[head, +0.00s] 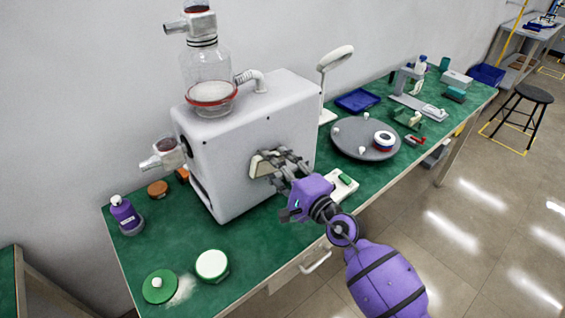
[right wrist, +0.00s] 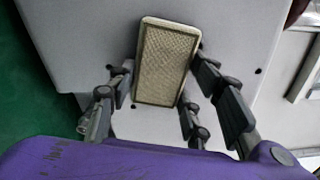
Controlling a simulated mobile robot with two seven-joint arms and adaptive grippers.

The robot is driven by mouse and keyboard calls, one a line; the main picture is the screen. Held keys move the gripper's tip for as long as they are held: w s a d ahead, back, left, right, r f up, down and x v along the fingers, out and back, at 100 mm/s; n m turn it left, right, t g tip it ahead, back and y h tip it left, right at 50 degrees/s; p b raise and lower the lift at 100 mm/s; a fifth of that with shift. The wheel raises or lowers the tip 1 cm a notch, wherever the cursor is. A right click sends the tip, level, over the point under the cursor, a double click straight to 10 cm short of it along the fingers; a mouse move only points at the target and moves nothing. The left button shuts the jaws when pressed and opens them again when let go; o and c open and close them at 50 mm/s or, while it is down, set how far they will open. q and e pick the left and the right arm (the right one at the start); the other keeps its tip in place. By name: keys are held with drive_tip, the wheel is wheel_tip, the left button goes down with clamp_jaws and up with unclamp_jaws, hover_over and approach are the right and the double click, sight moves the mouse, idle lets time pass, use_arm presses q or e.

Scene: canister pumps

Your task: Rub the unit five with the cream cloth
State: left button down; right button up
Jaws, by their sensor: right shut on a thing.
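The unit, a large light-grey box (head: 235,142) with a glass jar on top, stands on the green bench in the head view; I cannot read a number on it. The cream cloth (head: 259,165) looks like a flat, woven-faced pad and is at the unit's front face. My right gripper (head: 277,164) is shut on it. In the right wrist view, the cloth (right wrist: 163,65) is between the fingers, with the grey unit (right wrist: 90,40) behind it. I cannot tell whether the cloth touches the unit's face. My left gripper is not in view.
A purple bottle (head: 126,214), a white-lidded tub (head: 212,265) and a green lid (head: 160,286) beside spilled powder are on the near-left bench. A round grey turntable (head: 350,148) and a blue tray (head: 357,101) stand to the right. A black stool (head: 520,100) is on the floor.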

drive_tip(key=shift+s+a+r+p, duration=0.15)
drive_tip(key=shift+s+a, duration=0.15)
drive_tip(key=shift+a, duration=0.15)
drive_tip(key=shift+s+a+p, duration=0.15)
drive_tip(key=shift+s+a, duration=0.15)
drive_tip(key=shift+a, duration=0.15)
drive_tip(key=v, duration=0.6)
drive_tip(key=shift+d, duration=0.15)
drive_tip(key=shift+v, duration=1.45)
